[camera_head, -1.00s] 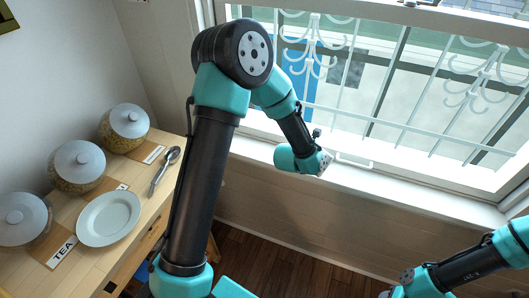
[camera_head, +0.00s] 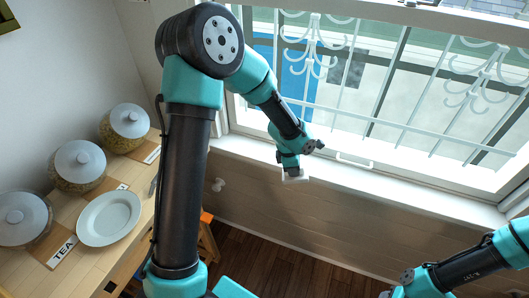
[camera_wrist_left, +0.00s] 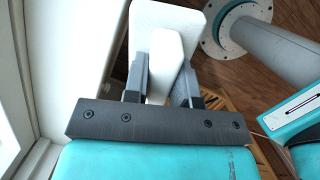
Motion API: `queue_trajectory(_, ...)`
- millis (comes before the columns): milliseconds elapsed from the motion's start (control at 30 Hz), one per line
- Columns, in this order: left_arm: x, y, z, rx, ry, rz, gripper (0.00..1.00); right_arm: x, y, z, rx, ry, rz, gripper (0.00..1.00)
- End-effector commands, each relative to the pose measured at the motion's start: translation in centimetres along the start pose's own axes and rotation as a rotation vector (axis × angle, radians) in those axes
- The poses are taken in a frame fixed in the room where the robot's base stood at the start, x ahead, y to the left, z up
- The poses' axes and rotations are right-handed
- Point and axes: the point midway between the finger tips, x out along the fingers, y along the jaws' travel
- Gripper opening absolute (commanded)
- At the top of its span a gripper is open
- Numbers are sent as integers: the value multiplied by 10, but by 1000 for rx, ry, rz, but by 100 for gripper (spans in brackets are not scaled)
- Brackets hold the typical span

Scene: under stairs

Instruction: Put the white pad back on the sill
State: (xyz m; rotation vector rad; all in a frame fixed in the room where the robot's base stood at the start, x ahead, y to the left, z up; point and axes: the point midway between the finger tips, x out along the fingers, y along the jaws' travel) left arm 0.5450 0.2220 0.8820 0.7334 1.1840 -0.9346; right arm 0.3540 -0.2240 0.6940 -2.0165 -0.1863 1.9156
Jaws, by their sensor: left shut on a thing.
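The white pad (camera_wrist_left: 172,22) is a pale slab with a raised block. It is in my left gripper (camera_wrist_left: 160,80), whose dark fingers are shut on either side of the raised block. In the head view my left gripper (camera_head: 290,165) points down at the sill's front edge, and the pad (camera_head: 295,177) shows as a small white edge below it. The white sill (camera_head: 400,192) runs under the window; it also shows at left in the left wrist view (camera_wrist_left: 72,70). I cannot tell whether pad and sill touch. My right arm is at lower right; its gripper's fingers are not clear.
The window, with a white grille (camera_head: 400,112) behind it, rises behind the sill. A wooden counter (camera_head: 75,275) at left holds lidded jars (camera_head: 80,165) and a white plate (camera_head: 108,218). A white knob (camera_head: 218,185) sits on the wall below the sill. The sill's right stretch is clear.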

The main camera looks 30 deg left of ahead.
Motion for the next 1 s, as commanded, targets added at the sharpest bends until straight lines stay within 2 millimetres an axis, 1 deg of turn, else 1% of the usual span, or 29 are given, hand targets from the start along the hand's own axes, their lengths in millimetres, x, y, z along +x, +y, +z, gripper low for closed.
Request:
queue_trajectory(33, -6, -3, -15, 52, 46, -13, 3, 0, 0, 0, 0, 0, 0, 43)
queue_trajectory(200, -26, -8, -60, 219, 174, -35, 3, 0, 0, 0, 0, 0, 0, 43)
queue_trajectory(333, -39, -8, -82, 289, 225, -38, 3, 0, 0, 0, 0, 0, 0, 43)
queue_trajectory(467, -43, -8, -88, 312, 240, -38, 3, 0, 0, 0, 0, 0, 0, 43)
queue_trajectory(767, -43, -7, -88, 312, 239, -38, 3, 0, 0, 0, 0, 0, 0, 43)
queue_trajectory(867, -42, -1, -89, 310, 239, -37, 3, 0, 0, 0, 0, 0, 0, 43)
queue_trajectory(1000, -40, 20, -91, 307, 238, -36, 3, 0, 0, 0, 0, 0, 0, 43)
